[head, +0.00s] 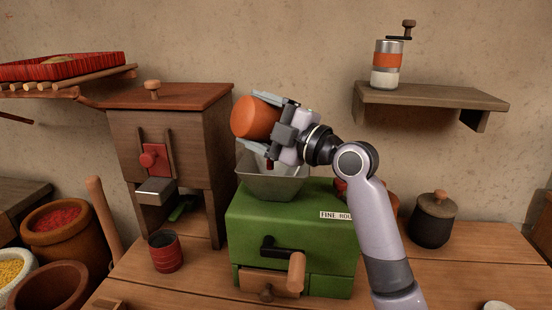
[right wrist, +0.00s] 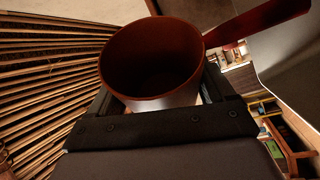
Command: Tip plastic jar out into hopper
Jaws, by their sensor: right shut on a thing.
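The hopper is an open metal funnel on top of a green box mill (head: 290,228). In the right wrist view the jar (right wrist: 152,45) shows a round open mouth with a dark inside; I cannot make out any contents. A reddish bar (right wrist: 258,22) shows beside it. My left gripper is not in view.
A wooden mill cabinet (head: 170,130) stands left of the hopper. A red cup (head: 165,252) is on the table in front of it. A dark lidded pot (head: 433,222) stands at the right. A hand grinder (head: 388,65) is on the wall shelf (head: 430,97).

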